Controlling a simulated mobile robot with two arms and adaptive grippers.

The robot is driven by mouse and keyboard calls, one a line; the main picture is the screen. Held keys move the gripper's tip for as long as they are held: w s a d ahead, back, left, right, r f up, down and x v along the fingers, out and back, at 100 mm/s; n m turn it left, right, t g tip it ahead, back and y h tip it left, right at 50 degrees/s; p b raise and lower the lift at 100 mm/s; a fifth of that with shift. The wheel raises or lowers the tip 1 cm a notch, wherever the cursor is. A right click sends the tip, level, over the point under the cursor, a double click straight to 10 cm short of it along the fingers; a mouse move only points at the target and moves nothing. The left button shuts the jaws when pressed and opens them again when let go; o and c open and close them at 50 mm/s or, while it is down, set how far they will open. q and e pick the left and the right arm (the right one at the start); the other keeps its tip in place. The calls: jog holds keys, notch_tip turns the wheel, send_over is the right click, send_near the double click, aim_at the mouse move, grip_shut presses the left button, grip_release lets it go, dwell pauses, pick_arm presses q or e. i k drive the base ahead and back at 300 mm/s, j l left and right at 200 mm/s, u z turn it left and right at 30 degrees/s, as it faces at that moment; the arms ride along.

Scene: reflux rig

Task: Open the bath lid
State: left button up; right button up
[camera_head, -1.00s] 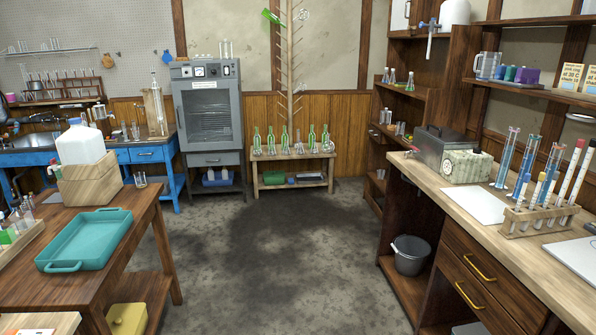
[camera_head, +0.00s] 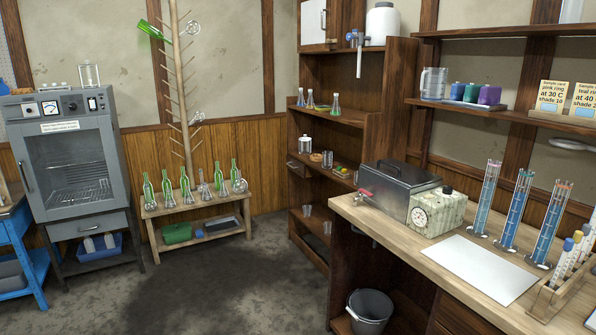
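The bath is a metal box on the right-hand bench, with a dark grey lid (camera_head: 399,179) on top that looks shut. A handle shows on the lid. A pale control box with a round dial (camera_head: 421,217) adjoins the bath's right end, and a small red-handled tap (camera_head: 365,192) sticks out at its left. Neither of my grippers shows in the view.
The wooden bench (camera_head: 350,211) holds a white sheet (camera_head: 480,268), several blue-filled cylinders (camera_head: 515,218) and a wooden rack (camera_head: 560,295). A grey bucket (camera_head: 369,308) stands below. The floor (camera_head: 230,285) ahead is clear. A grey oven (camera_head: 75,160) stands left.

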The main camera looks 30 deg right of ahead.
aim_at(406, 174)
jog(key=i+z, duration=0.2)
jog(key=i, duration=0.25)
jog(key=i+j+z, duration=0.1)
jog(key=i+z, duration=0.15)
jog(key=i, duration=0.2)
jog(key=i+j+z, duration=0.2)
jog(key=i, duration=0.2)
jog(key=i+j+z, duration=0.2)
jog(key=i, duration=0.25)
